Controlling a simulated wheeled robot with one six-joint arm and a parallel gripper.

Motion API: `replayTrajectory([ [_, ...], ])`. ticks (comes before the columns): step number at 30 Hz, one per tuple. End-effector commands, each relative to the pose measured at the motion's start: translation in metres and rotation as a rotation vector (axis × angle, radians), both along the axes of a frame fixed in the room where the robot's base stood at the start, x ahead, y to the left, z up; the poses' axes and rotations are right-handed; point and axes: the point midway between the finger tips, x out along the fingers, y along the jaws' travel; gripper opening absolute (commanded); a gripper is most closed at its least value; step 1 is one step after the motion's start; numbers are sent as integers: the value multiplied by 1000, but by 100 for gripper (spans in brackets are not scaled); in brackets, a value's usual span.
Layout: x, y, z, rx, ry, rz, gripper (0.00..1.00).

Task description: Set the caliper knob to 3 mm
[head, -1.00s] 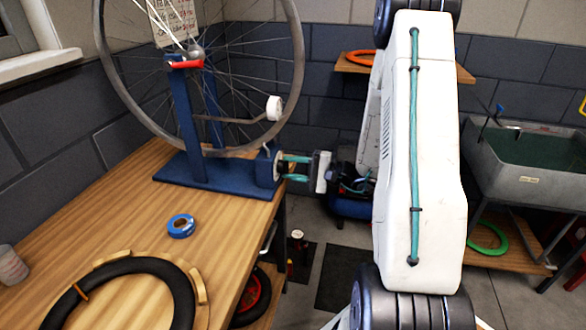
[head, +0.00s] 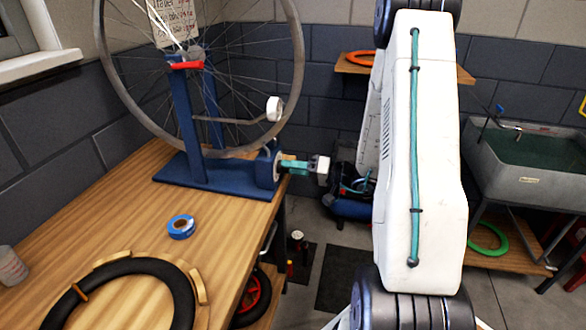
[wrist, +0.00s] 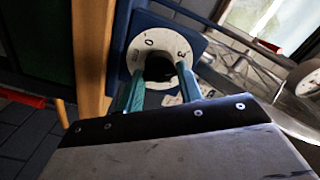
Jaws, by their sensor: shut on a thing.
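The caliper knob (wrist: 158,68) is a dark round part at the middle of a white dial (wrist: 128,40) in the wrist view. The dial shows a 0 at the upper left and a 3 at the right; its lower part is partly hidden by my fingers. I cannot make out a pointer on the knob. My gripper (wrist: 160,82) has its teal fingers on either side of the knob, shut on it. In the head view, my gripper (head: 293,165) reaches the dial (head: 277,168) on the blue stand's right end from the right.
The blue truing stand (head: 183,130) holds a bicycle wheel (head: 297,95) on the wooden bench (head: 130,205). Blue tape (head: 181,227) and a black tyre (head: 185,290) lie on the bench. A grey sink (head: 530,175) stands at the right.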

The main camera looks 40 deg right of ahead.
Motion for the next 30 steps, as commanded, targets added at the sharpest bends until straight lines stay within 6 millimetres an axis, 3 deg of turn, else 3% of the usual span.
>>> replayTrajectory([
  [12,-1,0,-1,-141,-107,0,14],
  [28,-1,0,-1,-158,-121,0,14],
  [29,-1,0,-1,-157,-120,0,42],
  [30,-1,0,-1,-158,-121,0,53],
])
